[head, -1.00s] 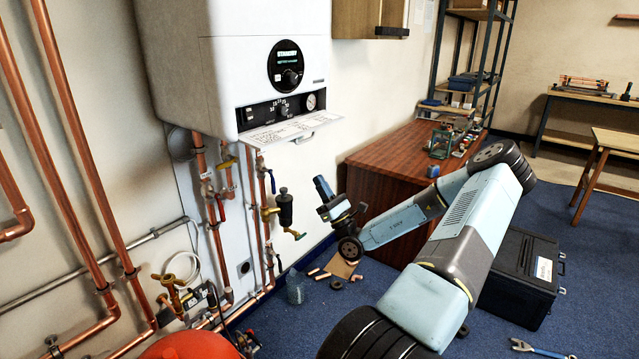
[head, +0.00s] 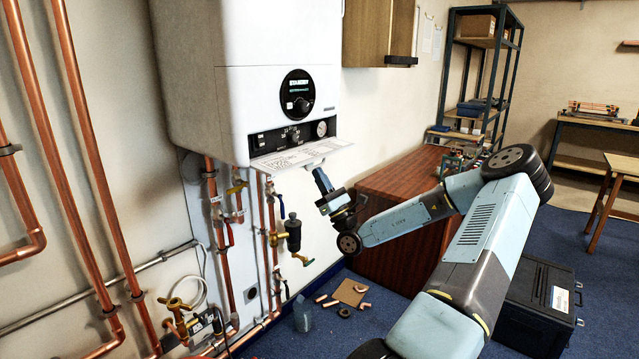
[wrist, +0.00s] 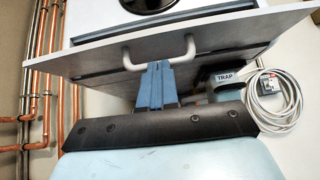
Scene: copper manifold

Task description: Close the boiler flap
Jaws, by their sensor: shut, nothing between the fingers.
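The white boiler (head: 285,60) hangs on the wall in the head view. Its flap (head: 290,156) is open, sticking out from below the control panel (head: 292,134). In the wrist view the flap (wrist: 228,38) spans the top, with a pale U-shaped handle (wrist: 126,60) on its near side. My gripper (head: 318,171) is shut and empty just under the flap's outer edge. In the wrist view its blue fingers (wrist: 156,68) lie between the two legs of the handle. I cannot tell whether they touch the flap or handle.
Copper pipes with valves (head: 237,212) run down the wall below the boiler. A wooden cabinet (head: 378,35) hangs right of the boiler. A coiled cable and TRAP-labelled part (wrist: 228,80) show behind the flap.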

